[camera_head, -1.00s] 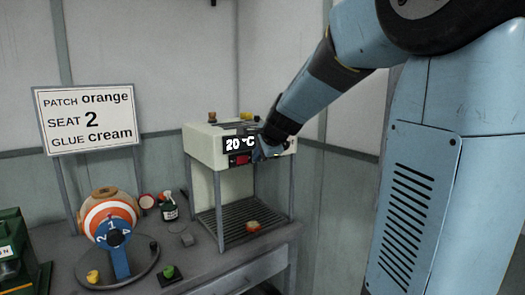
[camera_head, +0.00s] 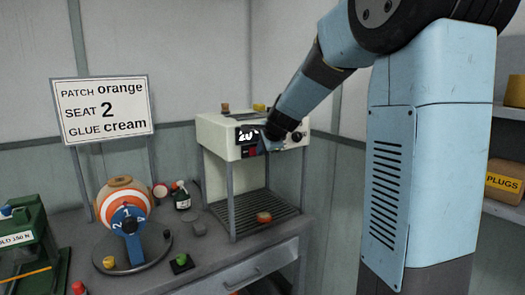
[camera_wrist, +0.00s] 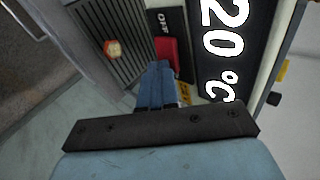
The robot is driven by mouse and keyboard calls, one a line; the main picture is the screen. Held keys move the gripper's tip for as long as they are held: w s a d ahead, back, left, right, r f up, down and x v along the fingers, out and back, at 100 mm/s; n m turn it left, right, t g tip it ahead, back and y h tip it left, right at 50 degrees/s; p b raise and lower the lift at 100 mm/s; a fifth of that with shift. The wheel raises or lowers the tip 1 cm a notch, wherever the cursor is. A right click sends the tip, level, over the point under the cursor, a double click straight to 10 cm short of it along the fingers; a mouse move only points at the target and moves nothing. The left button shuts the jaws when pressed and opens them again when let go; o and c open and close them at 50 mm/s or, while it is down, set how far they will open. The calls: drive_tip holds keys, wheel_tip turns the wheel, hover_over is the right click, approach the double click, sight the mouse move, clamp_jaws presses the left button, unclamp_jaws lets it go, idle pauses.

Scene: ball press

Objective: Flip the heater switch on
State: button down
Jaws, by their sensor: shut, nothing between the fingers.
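The heater (camera_head: 218,136) is a cream box on legs with a dark display reading 20 °C. Its red switch (camera_head: 251,151) is on the front under the display; in the wrist view the switch (camera_wrist: 167,52) sits beside an OFF label and the display (camera_wrist: 222,45). My gripper (camera_head: 266,143) is at the heater's front, covering part of the display in the head view. In the wrist view my gripper's blue fingers (camera_wrist: 158,68) are shut and empty, with their tips right at the switch's edge. I cannot tell whether they touch it.
A slatted rack (camera_head: 247,221) under the heater holds a small orange-red piece (camera_head: 264,217). Shelves (camera_head: 507,112) stand at the right.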

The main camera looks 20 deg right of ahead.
drive_tip(key=shift+w, duration=0.1)
drive_tip(key=shift+w+d+r, duration=0.15)
drive_tip(key=shift+w+r, duration=0.05)
drive_tip(key=shift+w, duration=0.05)
